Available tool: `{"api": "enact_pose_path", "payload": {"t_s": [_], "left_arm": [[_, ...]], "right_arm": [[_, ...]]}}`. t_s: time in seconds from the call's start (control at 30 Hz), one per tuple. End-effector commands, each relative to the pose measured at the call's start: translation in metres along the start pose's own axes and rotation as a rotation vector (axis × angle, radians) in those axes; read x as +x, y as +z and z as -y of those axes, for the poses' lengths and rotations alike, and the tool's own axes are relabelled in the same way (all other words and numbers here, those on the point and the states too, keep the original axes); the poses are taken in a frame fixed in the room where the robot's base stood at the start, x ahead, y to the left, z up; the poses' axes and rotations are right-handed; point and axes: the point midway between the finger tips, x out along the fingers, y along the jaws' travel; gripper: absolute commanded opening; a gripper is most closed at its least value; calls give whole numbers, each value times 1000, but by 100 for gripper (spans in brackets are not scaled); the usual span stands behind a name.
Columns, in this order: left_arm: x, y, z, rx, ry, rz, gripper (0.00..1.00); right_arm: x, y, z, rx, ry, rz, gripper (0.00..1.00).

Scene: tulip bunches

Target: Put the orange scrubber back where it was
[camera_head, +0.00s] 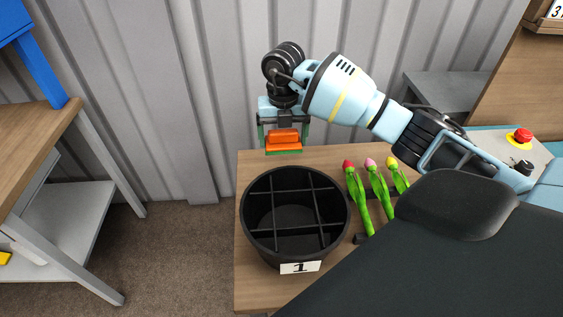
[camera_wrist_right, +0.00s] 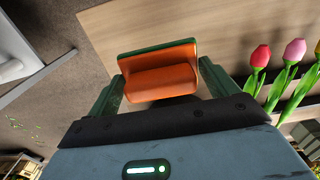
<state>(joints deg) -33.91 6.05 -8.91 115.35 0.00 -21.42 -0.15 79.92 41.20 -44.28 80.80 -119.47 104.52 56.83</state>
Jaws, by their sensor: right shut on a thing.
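The orange scrubber (camera_head: 283,138) has an orange body and a green edge. My right gripper (camera_head: 283,132) is shut on it and holds it near the table's back left corner, behind the black bucket. In the right wrist view the scrubber (camera_wrist_right: 160,72) sits between the two green fingers (camera_wrist_right: 160,88). From these views I cannot tell whether its underside touches the tabletop. My left gripper is not in view.
A black divided bucket (camera_head: 246,222) labelled 1 stands on the wooden table (camera_head: 250,290). Red, pink and yellow tulips (camera_head: 376,185) lie right of it. A corrugated wall (camera_head: 220,80) is behind. A shelf unit (camera_head: 80,215) stands left, across a floor gap.

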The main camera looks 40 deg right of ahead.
Motion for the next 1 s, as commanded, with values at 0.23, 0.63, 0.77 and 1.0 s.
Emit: {"api": "enact_pose_path", "payload": {"t_s": [0.23, 0.63, 0.77, 1.0], "left_arm": [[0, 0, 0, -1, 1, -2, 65], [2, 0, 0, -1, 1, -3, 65], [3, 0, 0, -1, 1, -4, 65], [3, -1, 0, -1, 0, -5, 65]], "right_arm": [[34, 0, 0, 0, 0, -2, 64], [65, -1, 0, 1, -2, -4, 64], [82, 0, 0, 0, -1, -1, 64], [84, 0, 0, -1, 0, 1, 64]]}}
